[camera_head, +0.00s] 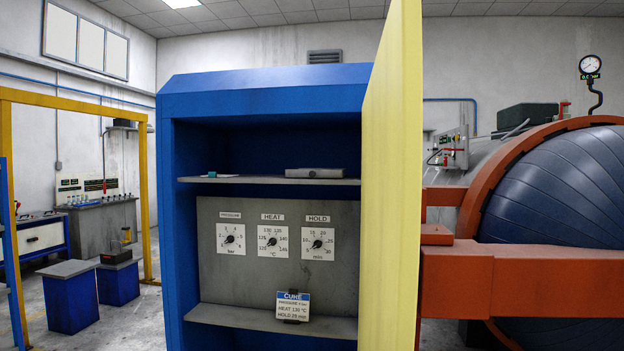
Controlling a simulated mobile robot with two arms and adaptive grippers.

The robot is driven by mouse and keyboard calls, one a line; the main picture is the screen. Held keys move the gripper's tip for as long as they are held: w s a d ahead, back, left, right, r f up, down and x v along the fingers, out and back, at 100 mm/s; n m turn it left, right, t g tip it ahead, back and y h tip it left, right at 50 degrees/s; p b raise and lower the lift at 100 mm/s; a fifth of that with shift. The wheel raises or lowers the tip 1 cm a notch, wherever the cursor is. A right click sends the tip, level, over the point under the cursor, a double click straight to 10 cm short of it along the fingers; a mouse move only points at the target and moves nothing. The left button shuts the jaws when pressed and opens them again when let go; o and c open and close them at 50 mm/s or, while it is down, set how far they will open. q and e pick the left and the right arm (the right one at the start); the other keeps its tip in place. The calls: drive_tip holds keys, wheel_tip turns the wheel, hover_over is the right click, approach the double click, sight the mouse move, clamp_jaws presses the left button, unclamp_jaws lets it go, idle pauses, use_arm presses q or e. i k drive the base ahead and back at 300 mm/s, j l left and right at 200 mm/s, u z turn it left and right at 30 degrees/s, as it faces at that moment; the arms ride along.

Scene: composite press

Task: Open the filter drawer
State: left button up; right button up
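No part that I can clearly tell as the filter drawer shows in the head view. A blue cabinet (178,240) stands in the middle, with its yellow door (395,170) swung open on the right. Inside is a grey panel (215,275) with three dials marked PRESSURE, HEAT and HOLD. A CURE card (293,306) stands at the lower shelf. A flat grey block (315,173) lies on the upper shelf. At the far left a bench with a pale drawer-like front (35,238) is partly cut off. Neither gripper is in view.
A large blue domed vessel (560,200) with an orange-red rim and beams (500,280) fills the right. Two blue stools (70,305) and a yellow frame (145,200) stand at left. Bare floor (135,325) shows between the stools and cabinet.

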sight(313, 173)
drive_tip(key=i+j+z, duration=0.1)
drive_tip(key=j, duration=0.45)
drive_tip(key=i+j+z, duration=0.15)
drive_tip(key=j, duration=0.35)
drive_tip(key=j+z, duration=0.1)
drive_tip(key=z, duration=0.65)
drive_tip(key=i+j, duration=0.05)
